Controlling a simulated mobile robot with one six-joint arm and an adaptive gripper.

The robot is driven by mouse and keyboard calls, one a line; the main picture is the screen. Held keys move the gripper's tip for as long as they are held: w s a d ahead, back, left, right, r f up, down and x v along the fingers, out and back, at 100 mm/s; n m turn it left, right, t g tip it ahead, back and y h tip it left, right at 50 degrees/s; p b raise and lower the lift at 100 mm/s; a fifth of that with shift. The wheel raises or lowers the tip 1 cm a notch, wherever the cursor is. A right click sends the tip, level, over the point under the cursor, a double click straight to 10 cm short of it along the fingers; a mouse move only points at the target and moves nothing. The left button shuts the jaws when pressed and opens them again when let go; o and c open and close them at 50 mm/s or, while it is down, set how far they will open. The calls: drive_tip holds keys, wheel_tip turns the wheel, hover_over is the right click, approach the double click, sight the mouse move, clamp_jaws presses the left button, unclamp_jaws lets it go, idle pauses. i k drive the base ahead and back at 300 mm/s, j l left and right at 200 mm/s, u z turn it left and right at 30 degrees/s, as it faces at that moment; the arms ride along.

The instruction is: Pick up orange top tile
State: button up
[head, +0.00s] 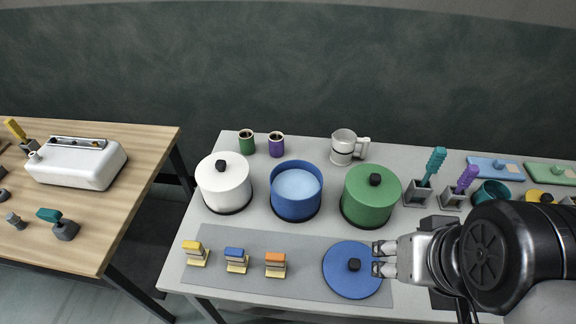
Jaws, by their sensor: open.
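An orange-topped block (275,259), the likely orange top tile, stands on a grey mat (312,272) at the front of the grey table. Its lower part is pale, with a tan base. It is the rightmost of three similar pieces, beside a blue-topped one (236,254) and a yellow-topped one (195,248). My gripper (379,259) is open and empty at the right end of the mat. Its fingers point left, over or next to the right edge of a blue lid (352,270) with a black knob. Whether they touch the lid cannot be told. The lid lies between gripper and orange piece.
White (224,185), blue (296,192) and green (371,197) pots stand behind the mat. Two cups and a metal sifter (345,147) stand at the back. Brush holders (417,195) are at right. A wooden table (110,210) stands left, across a gap.

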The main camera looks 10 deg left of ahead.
sight(276, 263)
drive_tip(key=j+u, duration=0.1)
drive_tip(key=u, duration=0.9)
drive_tip(key=i+l, duration=0.05)
